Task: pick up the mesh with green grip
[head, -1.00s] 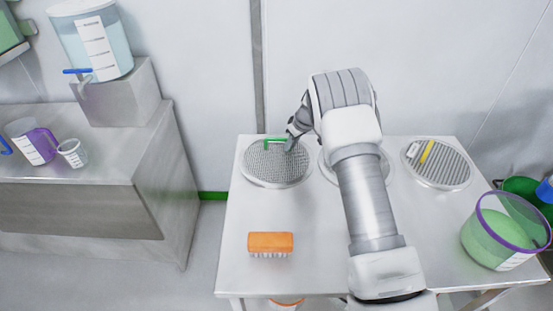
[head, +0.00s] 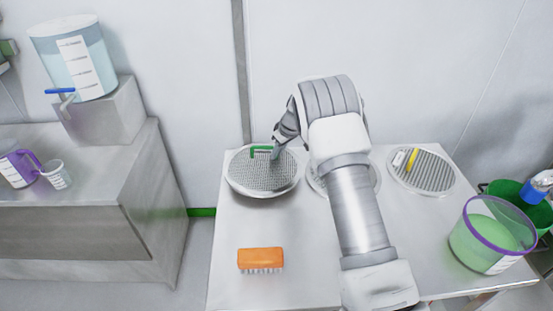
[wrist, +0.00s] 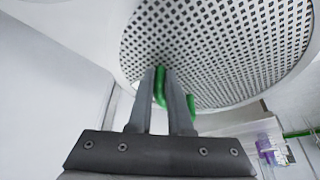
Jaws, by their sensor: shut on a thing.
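The mesh with green grip is a round grey perforated disc (head: 262,172) at the table's back left. Its green grip (head: 262,149) stands at the disc's far side. My gripper (head: 276,154) reaches down to the grip from the right and is shut on it. In the wrist view my fingers (wrist: 162,76) close around the green grip (wrist: 161,92), and the perforated mesh (wrist: 220,45) fills the upper part. The disc's near rim shows a thick edge; I cannot tell for sure whether it is clear of the table.
An orange brush (head: 261,259) lies in front on the table (head: 230,285). A mesh with yellow grip (head: 430,172) lies at the right. Another disc (head: 316,180) is partly hidden by my arm. A purple-rimmed bucket (head: 488,240) stands at the right edge.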

